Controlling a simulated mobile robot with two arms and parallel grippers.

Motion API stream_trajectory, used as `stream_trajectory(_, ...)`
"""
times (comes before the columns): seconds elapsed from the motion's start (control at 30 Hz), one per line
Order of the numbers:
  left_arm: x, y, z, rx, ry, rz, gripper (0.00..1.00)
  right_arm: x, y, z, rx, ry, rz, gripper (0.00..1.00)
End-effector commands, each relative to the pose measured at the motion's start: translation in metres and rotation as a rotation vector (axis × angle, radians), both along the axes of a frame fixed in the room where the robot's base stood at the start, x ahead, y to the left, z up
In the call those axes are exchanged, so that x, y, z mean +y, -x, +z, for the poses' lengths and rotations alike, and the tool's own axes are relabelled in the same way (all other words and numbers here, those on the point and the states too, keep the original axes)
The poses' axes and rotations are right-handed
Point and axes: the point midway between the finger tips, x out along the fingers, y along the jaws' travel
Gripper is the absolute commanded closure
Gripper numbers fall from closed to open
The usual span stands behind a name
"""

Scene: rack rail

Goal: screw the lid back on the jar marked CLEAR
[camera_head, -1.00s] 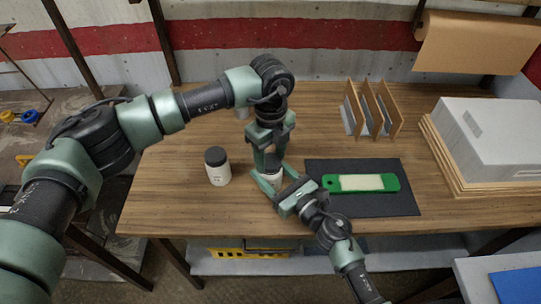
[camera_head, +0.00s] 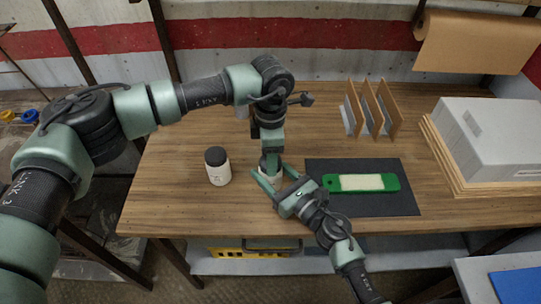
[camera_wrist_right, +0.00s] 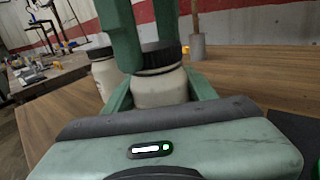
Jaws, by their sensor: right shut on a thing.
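A pale jar (camera_wrist_right: 160,88) stands upright on the workbench, with a dark lid (camera_wrist_right: 163,56) at its top. My right gripper (camera_head: 267,180) is shut around its body, one finger on each side in the right wrist view. My left gripper (camera_head: 270,172) points down over the same jar. One of its fingers passes in front of the lid's left part and the other goes behind it; whether they press on the lid cannot be told. The left gripper hides the lid in the head view. No wording on this jar is readable.
A second white jar (camera_head: 218,174) with a dark lid stands just left. A dark mat (camera_head: 365,206) with a green tool (camera_head: 361,182) lies right. A wooden rack (camera_head: 372,110) and a big pale box (camera_head: 495,135) stand farther right. The front left of the bench is clear.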

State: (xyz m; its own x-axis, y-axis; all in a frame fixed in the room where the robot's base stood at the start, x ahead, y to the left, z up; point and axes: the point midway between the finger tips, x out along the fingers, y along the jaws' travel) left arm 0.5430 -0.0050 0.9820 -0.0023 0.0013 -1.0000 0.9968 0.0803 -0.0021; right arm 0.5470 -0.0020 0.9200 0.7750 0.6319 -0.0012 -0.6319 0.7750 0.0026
Motion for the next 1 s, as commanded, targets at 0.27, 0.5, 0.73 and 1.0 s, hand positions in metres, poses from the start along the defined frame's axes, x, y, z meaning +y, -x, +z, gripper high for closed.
stream_trajectory(0.27, 0.0004, -0.0013, 0.0004, -0.002, -0.001, -0.639, 0.98, 0.0001, 0.0002, 0.0, 0.0, 0.0, 0.001, 1.0)
stream_trajectory(0.5, 0.0002, -0.001, -0.0002, -0.001, 0.001, -0.99, 0.98, 0.0001, 0.0003, -0.0001, 0.0, 0.0, 0.001, 1.0)
stream_trajectory(0.73, 0.0001, -0.0009, -0.0002, -0.001, 0.001, -0.985, 0.24, 0.0002, 0.0004, -0.0001, 0.0, 0.0, 0.001, 1.0)
stream_trajectory(1.0, -0.0001, -0.0005, -0.0002, 0.0, 0.001, -0.984, 0.24, 0.0002, 0.0004, -0.0002, 0.0, 0.0, 0.001, 1.0)
